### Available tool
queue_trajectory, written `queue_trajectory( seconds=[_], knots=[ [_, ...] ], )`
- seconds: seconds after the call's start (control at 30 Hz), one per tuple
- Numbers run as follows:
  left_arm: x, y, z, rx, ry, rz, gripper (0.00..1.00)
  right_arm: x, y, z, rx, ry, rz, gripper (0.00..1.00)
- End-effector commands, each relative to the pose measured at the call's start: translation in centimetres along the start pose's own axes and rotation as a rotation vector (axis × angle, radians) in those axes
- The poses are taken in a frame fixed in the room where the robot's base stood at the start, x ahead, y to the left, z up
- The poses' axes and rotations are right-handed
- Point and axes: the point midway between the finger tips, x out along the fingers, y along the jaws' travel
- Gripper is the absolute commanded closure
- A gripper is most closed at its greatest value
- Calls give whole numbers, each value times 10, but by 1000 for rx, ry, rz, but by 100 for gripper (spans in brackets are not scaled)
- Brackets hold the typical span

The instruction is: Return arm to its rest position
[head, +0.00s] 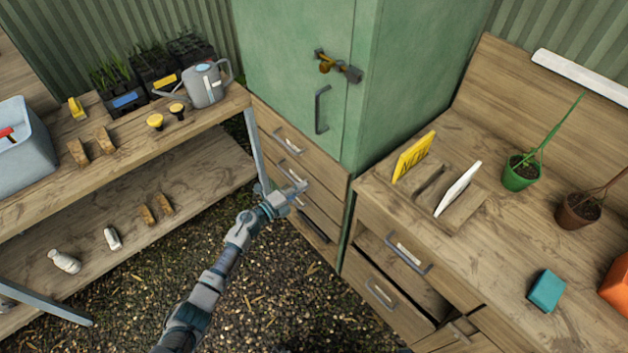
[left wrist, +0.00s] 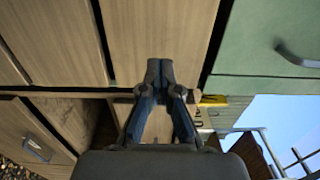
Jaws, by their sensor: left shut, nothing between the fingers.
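My left gripper (head: 299,189) is in the middle of the head view, in front of the wooden drawers below the green cabinet. Its arm reaches up from the bottom of the picture over the gravel. In the left wrist view the gripper (left wrist: 160,68) has its two fingertips together, with nothing between them. Wooden drawer fronts (left wrist: 150,30) lie beyond the fingertips there. I cannot tell whether the fingers touch them. My right gripper is in neither view.
The green cabinet (head: 295,60) has a latch (head: 338,66). At right, a workbench (head: 515,250) holds a yellow sign (head: 413,157), a white card (head: 458,190) and potted plants; a drawer (head: 405,260) below stands open. At left, a shelf (head: 140,190) holds a watering can (head: 207,86). Gravel (head: 270,300) lies between.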

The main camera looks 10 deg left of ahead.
Motion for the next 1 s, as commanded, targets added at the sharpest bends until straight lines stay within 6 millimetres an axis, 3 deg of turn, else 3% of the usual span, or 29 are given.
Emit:
queue_trajectory(
  seconds=[0.1,0.3,0.73,0.87,1.0],
  knots=[
    [-27,1,1,0,0,5,100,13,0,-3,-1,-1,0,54],
    [-56,1,-1,0,1,4,100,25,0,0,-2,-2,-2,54],
    [-67,8,-1,-49,-36,2,100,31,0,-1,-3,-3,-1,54],
    [-94,48,3,-301,-249,13,100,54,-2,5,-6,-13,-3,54],
    [-159,135,-7,-682,-594,105,100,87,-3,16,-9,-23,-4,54]
  ],
)
